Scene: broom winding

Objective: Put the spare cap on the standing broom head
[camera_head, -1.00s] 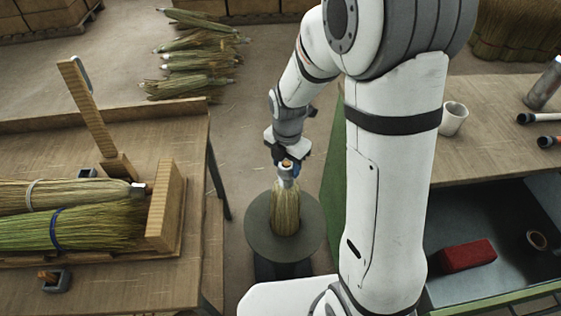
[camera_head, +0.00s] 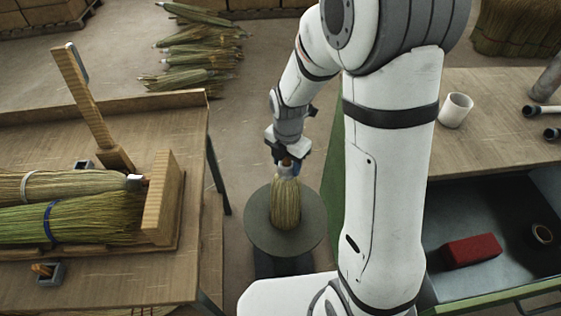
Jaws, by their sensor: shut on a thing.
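The standing broom head (camera_head: 285,205) is a straw bundle, upright on a round dark stand (camera_head: 259,235) near the picture's middle. My gripper (camera_head: 287,162) is directly above it, at its top end. It is shut on a small grey piece, which looks like the spare cap (camera_head: 287,171). A brown end shows between the fingers. The grey piece is against the top of the straw; the gripper hides part of it, so I cannot tell how fully it is seated.
A left workbench (camera_head: 110,285) holds two lying brooms (camera_head: 75,222) and a wooden post (camera_head: 88,100). A right bench (camera_head: 490,150) has a white cup (camera_head: 456,110); its tray below holds a red block (camera_head: 472,250). Straw bundles (camera_head: 195,55) lie on the floor behind.

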